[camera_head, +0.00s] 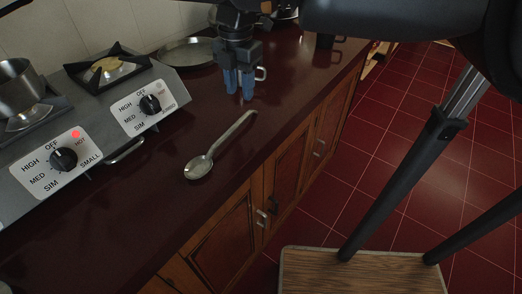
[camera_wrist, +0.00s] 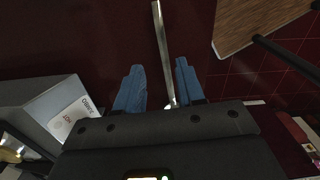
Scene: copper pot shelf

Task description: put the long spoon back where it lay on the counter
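The long spoon (camera_head: 224,140) lies on the dark red counter (camera_head: 160,215). Its bowl is toward the front left and its handle points back right. My gripper (camera_head: 239,94) is over the counter just beyond the handle's end, with its blue fingertips pointing down. In the wrist view the two blue fingers of my gripper (camera_wrist: 158,82) are spread apart. The spoon's handle (camera_wrist: 163,50) runs between them and looks lower than the fingertips, with a gap on both sides. The bowl does not show in the wrist view.
A stove (camera_head: 60,135) with knobs runs along the left, bearing a metal pot (camera_head: 18,90). A shallow pan (camera_head: 188,51) sits behind it on the counter. Cabinets (camera_head: 232,245) front the counter. A wooden-topped stool (camera_head: 360,272) stands at the lower right. The counter around the spoon is clear.

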